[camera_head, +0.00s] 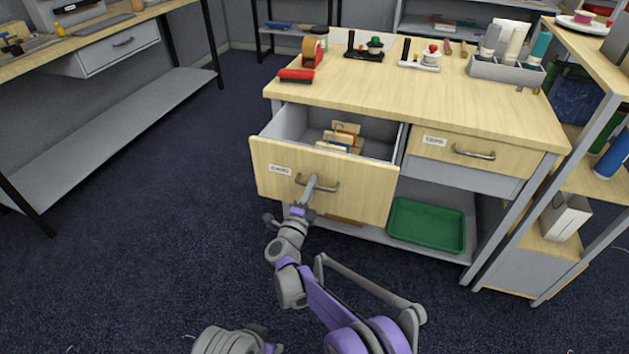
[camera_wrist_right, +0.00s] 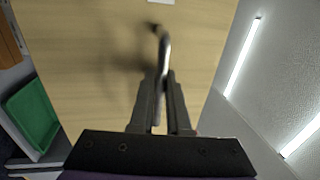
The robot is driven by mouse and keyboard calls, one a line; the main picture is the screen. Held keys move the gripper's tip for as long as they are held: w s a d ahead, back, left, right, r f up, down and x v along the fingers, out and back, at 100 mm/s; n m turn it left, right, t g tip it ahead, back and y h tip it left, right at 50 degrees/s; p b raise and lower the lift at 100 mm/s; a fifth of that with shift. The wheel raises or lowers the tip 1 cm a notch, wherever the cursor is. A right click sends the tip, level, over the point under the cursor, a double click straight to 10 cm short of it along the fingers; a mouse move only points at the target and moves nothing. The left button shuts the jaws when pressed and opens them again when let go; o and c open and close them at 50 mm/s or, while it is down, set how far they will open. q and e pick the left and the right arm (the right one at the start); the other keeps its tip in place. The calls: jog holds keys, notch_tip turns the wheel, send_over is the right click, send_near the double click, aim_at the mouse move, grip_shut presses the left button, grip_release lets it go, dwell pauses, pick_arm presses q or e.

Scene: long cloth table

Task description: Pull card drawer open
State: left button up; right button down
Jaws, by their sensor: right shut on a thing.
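The card drawer (camera_head: 270,190), with a wooden front and a white label (camera_head: 280,169), stands pulled out from the left of the wooden workbench (camera_head: 440,95). Cards or small packets (camera_head: 342,138) show inside it. My right gripper (camera_head: 310,188) is at the drawer's metal handle (camera_head: 328,186) and is shut on it. In the right wrist view the handle (camera_wrist_right: 163,55) runs down between the two fingers (camera_wrist_right: 162,105). My left gripper is not in view.
A closed, labelled drawer (camera_head: 465,150) sits to the right. A green tray (camera_head: 427,225) lies on the shelf below. A shelf rack (camera_head: 590,175) stands at the right. Dark floor (camera_head: 150,240) is clear at the left.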

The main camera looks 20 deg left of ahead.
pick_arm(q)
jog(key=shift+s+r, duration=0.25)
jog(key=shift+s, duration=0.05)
pick_arm(e)
jog(key=s, duration=0.6)
jog(key=shift+a, duration=0.1)
jog(key=c, duration=1.2)
grip_release()
jog(key=shift+o, duration=0.2)
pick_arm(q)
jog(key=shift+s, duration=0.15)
pick_arm(e)
jog(key=shift+s, duration=0.1)
